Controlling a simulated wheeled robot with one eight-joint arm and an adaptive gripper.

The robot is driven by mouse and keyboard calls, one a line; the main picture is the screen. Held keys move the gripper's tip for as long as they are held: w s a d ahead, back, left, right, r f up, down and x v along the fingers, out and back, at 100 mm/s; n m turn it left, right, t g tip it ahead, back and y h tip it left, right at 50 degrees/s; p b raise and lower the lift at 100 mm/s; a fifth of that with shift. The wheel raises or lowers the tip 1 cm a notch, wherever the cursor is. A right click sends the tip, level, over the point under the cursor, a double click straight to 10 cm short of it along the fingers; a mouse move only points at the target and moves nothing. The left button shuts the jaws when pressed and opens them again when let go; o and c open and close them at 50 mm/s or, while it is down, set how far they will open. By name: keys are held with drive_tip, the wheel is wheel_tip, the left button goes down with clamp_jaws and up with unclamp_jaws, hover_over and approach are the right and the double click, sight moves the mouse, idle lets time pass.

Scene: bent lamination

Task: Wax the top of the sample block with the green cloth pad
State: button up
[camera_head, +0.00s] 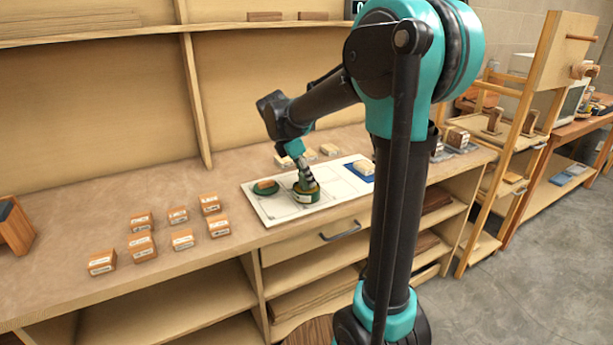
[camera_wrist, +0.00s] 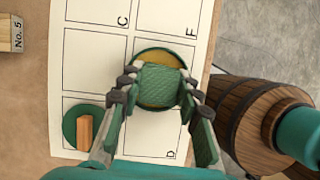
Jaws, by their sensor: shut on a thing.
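My gripper (camera_wrist: 160,95) is shut on the green cloth pad (camera_wrist: 158,86), which sits between its two fingers. The pad is over a round green tin (camera_head: 306,195) with yellow-brown wax (camera_wrist: 157,58) inside. I cannot tell whether the pad touches the wax. An orange-brown wooden block (camera_wrist: 84,132) rests on a green disc (camera_wrist: 70,121) in a cell beside the tin; the block also shows in the head view (camera_head: 265,184). A pale block (camera_head: 364,166) sits on a blue mat (camera_head: 351,174) at the board's far right. I cannot tell which block is the sample block.
The white board (camera_head: 261,204) has outlined cells, with letters C, F and D legible in the wrist view. Several labelled wooden blocks (camera_head: 182,239) stand on the bench to its left. More pale blocks (camera_head: 329,150) lie behind it. A barrel (camera_wrist: 255,112) stands beyond the bench edge.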

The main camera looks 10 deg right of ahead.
drive_tip(key=shift+f, duration=0.55)
idle(1.6)
drive_tip(key=shift+r, duration=0.15)
drive_tip(key=shift+r, duration=3.4)
drive_tip(key=shift+d, duration=0.1)
